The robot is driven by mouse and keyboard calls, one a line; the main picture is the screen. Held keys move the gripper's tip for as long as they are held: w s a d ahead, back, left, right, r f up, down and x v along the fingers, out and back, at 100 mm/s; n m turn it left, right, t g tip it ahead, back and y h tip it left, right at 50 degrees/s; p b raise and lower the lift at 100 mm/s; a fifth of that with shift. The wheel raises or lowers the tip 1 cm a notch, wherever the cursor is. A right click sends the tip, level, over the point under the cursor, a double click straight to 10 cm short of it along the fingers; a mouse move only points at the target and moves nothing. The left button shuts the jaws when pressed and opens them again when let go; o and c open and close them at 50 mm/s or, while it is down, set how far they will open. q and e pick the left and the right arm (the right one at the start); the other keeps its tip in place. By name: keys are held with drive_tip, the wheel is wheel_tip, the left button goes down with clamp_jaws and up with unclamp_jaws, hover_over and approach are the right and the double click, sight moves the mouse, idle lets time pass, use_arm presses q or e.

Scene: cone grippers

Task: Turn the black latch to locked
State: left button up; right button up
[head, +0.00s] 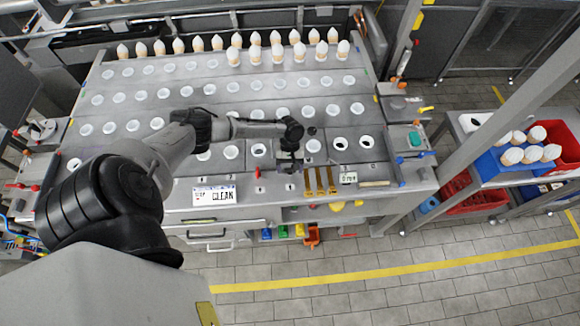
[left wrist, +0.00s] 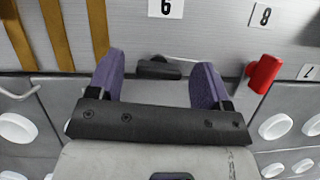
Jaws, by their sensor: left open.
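The black latch (left wrist: 158,68) shows in the left wrist view as a short dark handle on the grey panel, lying roughly crosswise in the picture. My left gripper (left wrist: 160,80) is open, with its two purple fingers on either side of the latch. No contact between fingers and latch is visible. In the head view my left gripper (head: 290,162) is over the front edge of the grey bench, pointing down, and I cannot make out the latch there. My right gripper is not in view.
A red latch (left wrist: 264,73) is right of the fingers in the left wrist view; it also shows in the head view (head: 257,172). Brass-coloured strips (head: 319,180) lie close by. The bench (head: 180,180) holds rows of white-rimmed holes and several cones at the back.

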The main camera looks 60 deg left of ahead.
use_arm(q)
drive_tip(key=shift+c, duration=0.3)
drive_tip(key=c, duration=0.9)
drive_tip(key=shift+o, duration=0.2)
drive_tip(key=m+g, duration=0.1)
drive_tip(key=m, duration=0.2)
drive_tip(key=shift+w+d, duration=0.1)
drive_tip(key=m+g+y+p, duration=0.1)
drive_tip(key=m+y, duration=0.1)
drive_tip(key=m, duration=0.2)
drive_tip(key=shift+m, duration=0.4)
drive_tip(key=m+y, duration=0.1)
drive_tip(key=m, duration=0.1)
drive_tip(key=m+p, duration=0.1)
drive_tip(key=m, duration=0.1)
drive_tip(key=shift+d+r+g+y, duration=0.1)
drive_tip(key=shift+g+y, duration=0.2)
drive_tip(key=shift+y, duration=0.1)
drive_tip(key=shift+m+y+p, duration=0.7)
drive_tip(key=shift+m+p, duration=0.1)
drive_tip(key=shift+m, duration=1.4)
